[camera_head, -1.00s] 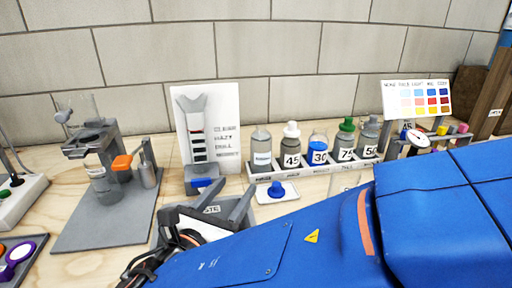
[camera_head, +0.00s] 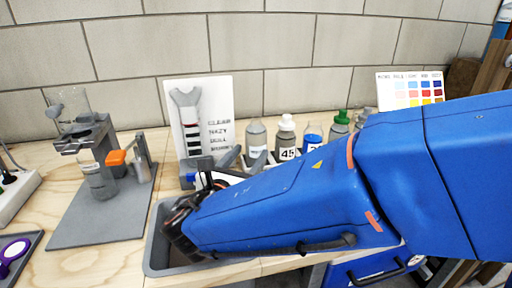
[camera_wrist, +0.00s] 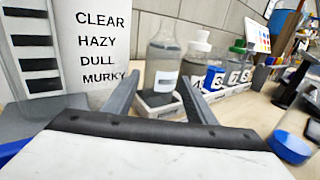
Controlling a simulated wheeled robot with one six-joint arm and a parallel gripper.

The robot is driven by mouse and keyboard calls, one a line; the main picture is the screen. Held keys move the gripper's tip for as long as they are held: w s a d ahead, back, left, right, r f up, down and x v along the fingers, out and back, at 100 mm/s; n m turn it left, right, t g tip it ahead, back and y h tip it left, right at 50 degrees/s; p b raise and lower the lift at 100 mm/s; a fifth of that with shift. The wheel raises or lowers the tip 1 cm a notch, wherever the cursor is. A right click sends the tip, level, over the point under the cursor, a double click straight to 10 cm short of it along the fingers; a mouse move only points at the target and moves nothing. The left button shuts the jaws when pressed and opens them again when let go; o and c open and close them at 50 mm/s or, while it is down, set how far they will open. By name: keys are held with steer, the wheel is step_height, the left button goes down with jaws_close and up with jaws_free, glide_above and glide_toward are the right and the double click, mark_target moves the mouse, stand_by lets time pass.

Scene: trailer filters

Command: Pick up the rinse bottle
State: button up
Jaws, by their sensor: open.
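A clear grey bottle (camera_head: 256,137) with a small white label stands at the left end of the bottle row. Its label is too blurred to read, so I cannot confirm that it is the rinse bottle. It also shows in the wrist view (camera_wrist: 163,62), upright in a white rack (camera_wrist: 160,105). My gripper (camera_head: 244,158) is open and empty, low in front of this bottle. In the wrist view the fingers (camera_wrist: 158,85) point at the bottle, one on each side of its lower part in the picture. I cannot tell whether they reach around it.
To the bottle's right stand a white-capped bottle (camera_head: 286,135) marked 45, a blue one (camera_head: 312,136) and a green-capped one (camera_head: 340,124). A clarity card (camera_head: 220,95) stands behind left. A grey basin (camera_head: 157,262) lies under my arm. A clamp stand (camera_head: 100,150) is at left.

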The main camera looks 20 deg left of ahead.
mark_target(252, 150)
steer(key=shift+w+d+r, duration=0.15)
steer(key=shift+w, duration=2.5)
steer(key=shift+c, duration=0.4)
steer(key=c, duration=0.9)
